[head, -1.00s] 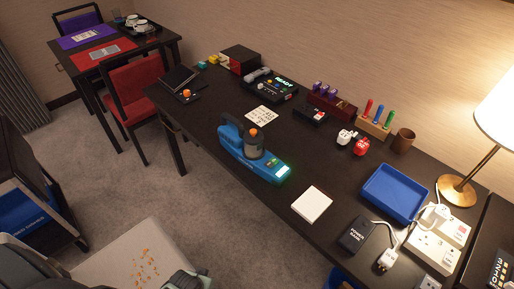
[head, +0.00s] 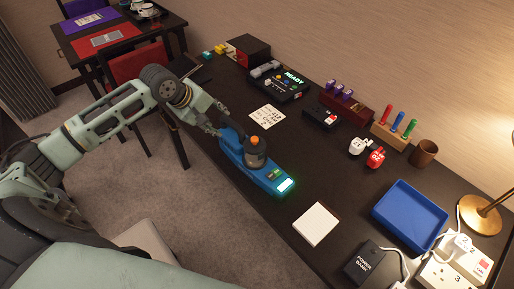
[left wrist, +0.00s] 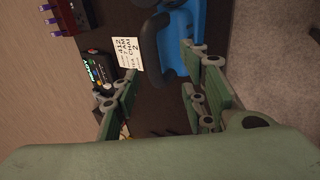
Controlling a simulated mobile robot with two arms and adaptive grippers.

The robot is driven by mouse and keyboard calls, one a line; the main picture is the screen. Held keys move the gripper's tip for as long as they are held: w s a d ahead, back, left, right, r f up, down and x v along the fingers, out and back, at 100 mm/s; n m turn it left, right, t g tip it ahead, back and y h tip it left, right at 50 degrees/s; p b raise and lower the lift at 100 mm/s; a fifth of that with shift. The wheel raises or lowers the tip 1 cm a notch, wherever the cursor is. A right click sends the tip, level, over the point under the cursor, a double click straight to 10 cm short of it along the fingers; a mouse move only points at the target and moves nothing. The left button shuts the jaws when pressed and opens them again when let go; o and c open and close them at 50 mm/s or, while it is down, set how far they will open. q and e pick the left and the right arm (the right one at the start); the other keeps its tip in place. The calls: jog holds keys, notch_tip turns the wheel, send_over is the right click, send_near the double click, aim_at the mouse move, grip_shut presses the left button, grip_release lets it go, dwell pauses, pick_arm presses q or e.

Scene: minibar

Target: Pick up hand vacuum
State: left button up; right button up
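The blue hand vacuum (head: 268,176) lies on the dark desk, with a dark canister and orange cap on top and a lit panel at its near end. Its blue body also shows at the top of the left wrist view (left wrist: 181,40), with a dark curved handle beside it. My left gripper (head: 214,125) is at the vacuum's far left end, by the handle. In the left wrist view my left gripper (left wrist: 160,72) has its green fingers spread apart, with nothing held between them. Contact with the handle cannot be told. My right gripper is not in view.
A note card (head: 266,117) lies behind the vacuum and a white square pad (head: 316,224) to its right front. A black device reading READY (head: 282,84), a blue tray (head: 410,214) and a power bank (head: 369,263) stand on the desk. A red chair (head: 140,87) is beyond.

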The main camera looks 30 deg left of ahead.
aim_at(231, 123)
pick_arm(q)
jog(key=shift+w+d+f+n+p, duration=0.25)
jog(key=shift+w+d+p, duration=0.25)
jog(key=shift+w, duration=0.25)
jog(key=x, duration=0.3)
jog(key=shift+w+d+f+p, duration=0.15)
jog(key=shift+w+f+p, duration=0.1)
jog(key=shift+p, duration=0.15)
jog(key=shift+w+f, duration=0.15)
jog(key=shift+f, duration=0.25)
grip_shut()
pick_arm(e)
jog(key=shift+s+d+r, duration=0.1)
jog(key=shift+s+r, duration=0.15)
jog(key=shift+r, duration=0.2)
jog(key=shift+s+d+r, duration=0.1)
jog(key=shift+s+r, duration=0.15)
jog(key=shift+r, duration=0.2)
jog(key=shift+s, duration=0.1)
